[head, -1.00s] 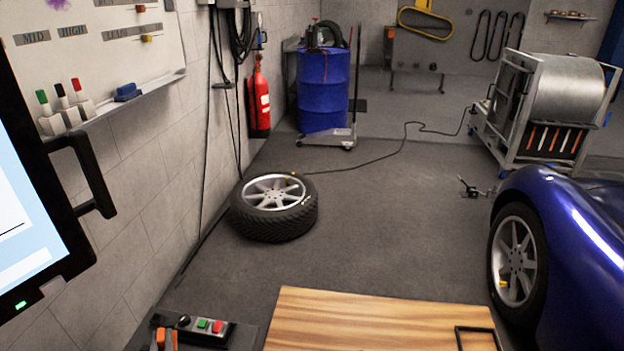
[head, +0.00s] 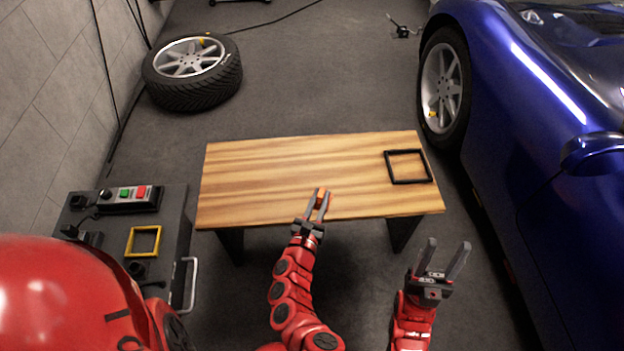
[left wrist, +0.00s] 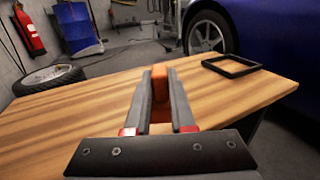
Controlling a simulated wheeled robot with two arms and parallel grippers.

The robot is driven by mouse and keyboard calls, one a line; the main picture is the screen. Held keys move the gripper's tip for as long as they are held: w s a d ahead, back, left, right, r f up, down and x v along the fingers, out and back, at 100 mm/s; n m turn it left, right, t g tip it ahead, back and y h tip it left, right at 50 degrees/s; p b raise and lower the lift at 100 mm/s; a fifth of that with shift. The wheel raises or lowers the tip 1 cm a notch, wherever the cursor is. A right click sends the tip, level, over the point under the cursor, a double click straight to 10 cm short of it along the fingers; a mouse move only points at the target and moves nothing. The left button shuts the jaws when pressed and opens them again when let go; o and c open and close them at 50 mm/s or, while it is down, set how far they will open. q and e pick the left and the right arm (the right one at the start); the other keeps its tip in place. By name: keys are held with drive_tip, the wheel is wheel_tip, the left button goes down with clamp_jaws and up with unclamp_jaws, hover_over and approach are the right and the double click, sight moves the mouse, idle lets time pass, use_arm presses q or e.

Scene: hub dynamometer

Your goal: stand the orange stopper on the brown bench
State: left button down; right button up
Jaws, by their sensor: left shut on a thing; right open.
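The brown bench (head: 270,180) is a wood-topped table in the middle of the head view, and its top fills much of the left wrist view (left wrist: 80,110). My left gripper (head: 318,201) is over the bench's near edge, shut on the orange stopper (head: 321,197). The stopper also shows between the fingers in the left wrist view (left wrist: 160,88). The fingers hide part of it, and I cannot tell whether it touches the bench top.
A black square frame (head: 408,167) lies on the bench's right end. A dark cart (head: 180,230) with a button box (head: 130,198) and a yellow frame (head: 143,241) stands left. A wheel (head: 192,72) lies behind; a blue car (head: 520,130) stands right. Most of the bench top is clear.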

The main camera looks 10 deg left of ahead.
use_arm(q)
drive_tip(key=w+a, duration=0.3)
drive_tip(key=a, duration=0.1)
drive_tip(key=w+a+f+b, duration=0.1)
drive_tip(key=w+a, duration=0.2)
drive_tip(key=a, duration=0.1)
drive_tip(key=w+a, duration=0.3)
drive_tip(key=a, duration=0.1)
drive_tip(key=shift+a+f, duration=0.1)
drive_tip(key=shift+f, duration=0.1)
drive_tip(key=shift+w+a+f+b, duration=0.1)
drive_tip(key=shift+f+b, duration=1.15)
drive_tip(key=shift+f, duration=0.45)
drive_tip(key=shift+f, duration=0.15)
drive_tip(key=c, duration=0.8)
unclamp_jaws()
drive_tip(key=shift+o, duration=0.2)
drive_tip(key=shift+s+r, duration=0.2)
drive_tip(key=s, duration=0.4)
drive_tip(key=s+a+p, duration=0.1)
drive_tip(key=s, duration=0.2)
drive_tip(key=s+p, duration=0.1)
drive_tip(key=s, duration=0.3)
drive_tip(key=shift+s+a, duration=0.15)
drive_tip(key=shift+s, duration=0.15)
